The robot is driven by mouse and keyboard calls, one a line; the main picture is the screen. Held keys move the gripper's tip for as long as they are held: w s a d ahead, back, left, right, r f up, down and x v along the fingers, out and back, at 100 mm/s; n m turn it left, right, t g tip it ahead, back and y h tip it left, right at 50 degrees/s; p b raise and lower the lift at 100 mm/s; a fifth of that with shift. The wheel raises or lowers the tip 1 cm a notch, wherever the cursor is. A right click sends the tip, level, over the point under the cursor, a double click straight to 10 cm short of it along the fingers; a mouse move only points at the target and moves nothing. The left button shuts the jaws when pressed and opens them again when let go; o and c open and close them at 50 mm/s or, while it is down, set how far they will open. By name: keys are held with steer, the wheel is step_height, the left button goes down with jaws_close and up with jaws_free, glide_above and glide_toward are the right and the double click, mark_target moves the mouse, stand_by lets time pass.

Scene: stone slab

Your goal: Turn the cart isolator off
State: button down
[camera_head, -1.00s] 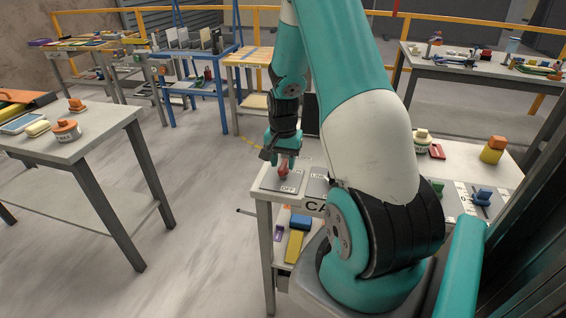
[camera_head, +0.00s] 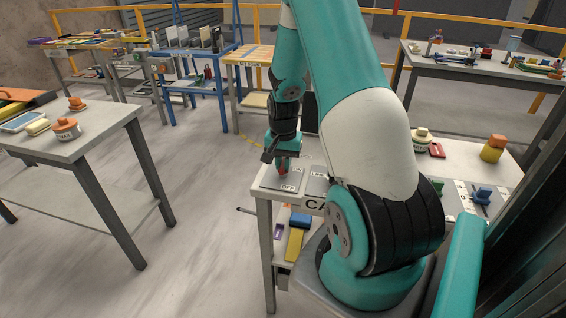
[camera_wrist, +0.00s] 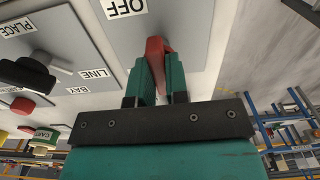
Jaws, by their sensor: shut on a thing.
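The cart isolator is a grey plate (camera_head: 271,182) at the near left corner of the cart top, with an OFF label beside its red handle (camera_head: 283,172). In the wrist view the red handle (camera_wrist: 155,47) sits between the two teal fingers of my gripper (camera_wrist: 157,75), and the OFF label (camera_wrist: 125,7) is above it on the plate (camera_wrist: 190,25). My gripper (camera_head: 283,165) is shut on the handle. The fingers hide part of the handle, so its exact angle is hard to tell.
Another plate labelled LINE (camera_head: 318,186) lies just right of the isolator. In the wrist view a black handle (camera_wrist: 28,75) and a red knob (camera_wrist: 22,105) stand beside my gripper. A side table (camera_head: 90,145) stands left across open floor.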

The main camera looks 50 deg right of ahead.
steer(key=n, duration=0.8)
steer(key=shift+n, duration=0.4)
steer(key=n, duration=0.4)
steer(key=shift+n, duration=2.2)
steer(key=c, duration=1.1)
jaws_free()
